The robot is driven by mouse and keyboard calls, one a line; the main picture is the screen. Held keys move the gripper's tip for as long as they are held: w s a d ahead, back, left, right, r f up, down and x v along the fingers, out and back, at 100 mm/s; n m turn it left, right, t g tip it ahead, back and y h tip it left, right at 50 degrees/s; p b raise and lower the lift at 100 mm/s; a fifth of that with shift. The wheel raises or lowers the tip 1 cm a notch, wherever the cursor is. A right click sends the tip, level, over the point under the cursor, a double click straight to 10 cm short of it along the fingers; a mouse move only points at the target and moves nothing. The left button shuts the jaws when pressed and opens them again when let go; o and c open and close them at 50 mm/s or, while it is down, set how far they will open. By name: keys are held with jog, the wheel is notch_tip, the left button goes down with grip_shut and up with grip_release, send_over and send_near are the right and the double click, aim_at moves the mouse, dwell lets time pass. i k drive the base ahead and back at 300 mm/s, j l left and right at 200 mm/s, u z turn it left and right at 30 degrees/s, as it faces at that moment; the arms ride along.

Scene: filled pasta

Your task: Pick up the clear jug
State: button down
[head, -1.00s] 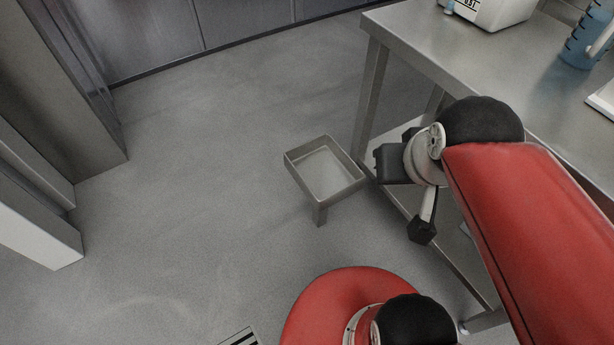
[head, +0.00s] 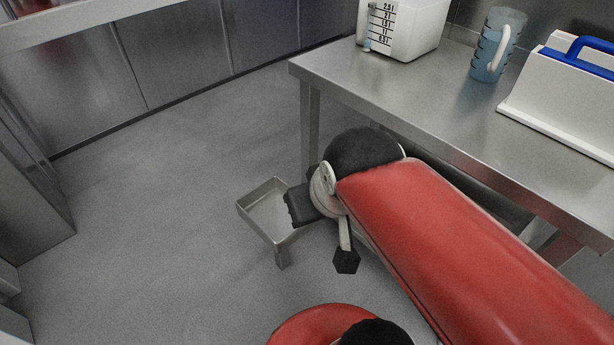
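The clear jug (head: 497,45), bluish and see-through with dark marks and a pale handle, stands upright on the steel table at the upper right in the head view. My gripper (head: 325,232) hangs off the near left side of the table, below the tabletop level in the picture and well apart from the jug. Its dark end parts show beside my wrist, but the fingertips are not clear enough to tell how far apart they are. Nothing is seen held in it.
A white measuring container (head: 418,30) stands left of the jug. A white holder (head: 560,105) with a blue handle (head: 590,50) stands right of it. The steel table (head: 400,92) has bare space at its front left. A small steel tray stand (head: 257,222) stands on the floor near my gripper.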

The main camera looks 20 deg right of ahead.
aim_at(503, 28)
jog(key=z, duration=1.6)
